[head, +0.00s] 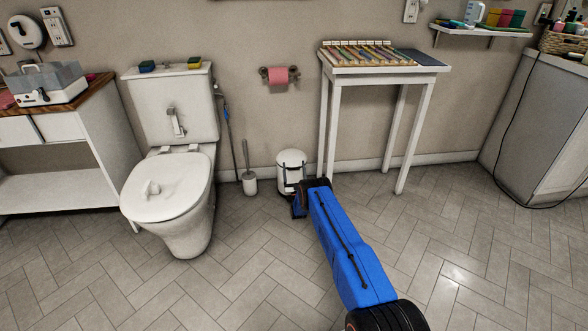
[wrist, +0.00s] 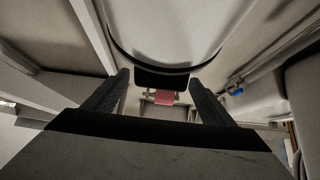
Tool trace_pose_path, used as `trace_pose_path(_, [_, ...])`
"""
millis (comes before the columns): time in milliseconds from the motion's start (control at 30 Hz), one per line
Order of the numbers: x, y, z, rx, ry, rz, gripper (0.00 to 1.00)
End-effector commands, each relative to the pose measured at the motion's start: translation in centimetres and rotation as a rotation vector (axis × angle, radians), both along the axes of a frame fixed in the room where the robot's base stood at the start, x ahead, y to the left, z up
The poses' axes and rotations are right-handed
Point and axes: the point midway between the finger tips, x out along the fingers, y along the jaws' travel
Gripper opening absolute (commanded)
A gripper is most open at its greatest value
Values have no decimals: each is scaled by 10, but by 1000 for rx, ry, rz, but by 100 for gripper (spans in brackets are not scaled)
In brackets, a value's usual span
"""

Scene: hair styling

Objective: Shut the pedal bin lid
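The white pedal bin (head: 291,167) stands upright on the floor by the wall, between the toilet and the small white table. Its pale rounded top shows in the head view, but I cannot make out how far its lid is open. My gripper (head: 299,207) is low in front of the bin and partly hides its lower part and pedal area. In the wrist view, which looks upside down, the bin's white body (wrist: 165,25) fills the upper middle, with a dark rim and a black tab (wrist: 162,77). My gripper's fingers (wrist: 160,82) are apart, and the tab appears between their tips.
The toilet (head: 175,190) and toilet brush (head: 249,182) stand left of the bin. The white table (head: 336,120) has its legs close on the right. A pink paper roll (head: 278,76) hangs on the wall above. The tiled floor (head: 235,275) in front is clear.

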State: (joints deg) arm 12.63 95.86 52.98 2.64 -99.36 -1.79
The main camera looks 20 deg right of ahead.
Motion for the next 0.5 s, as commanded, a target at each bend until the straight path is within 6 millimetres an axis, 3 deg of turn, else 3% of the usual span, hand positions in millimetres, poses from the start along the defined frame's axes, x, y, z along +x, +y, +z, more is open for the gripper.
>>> trace_pose_path(233, [-8, 2, -8, 1, 3, 0, 77])
trace_pose_path(500, [-38, 11, -35, 1, 3, 0, 77])
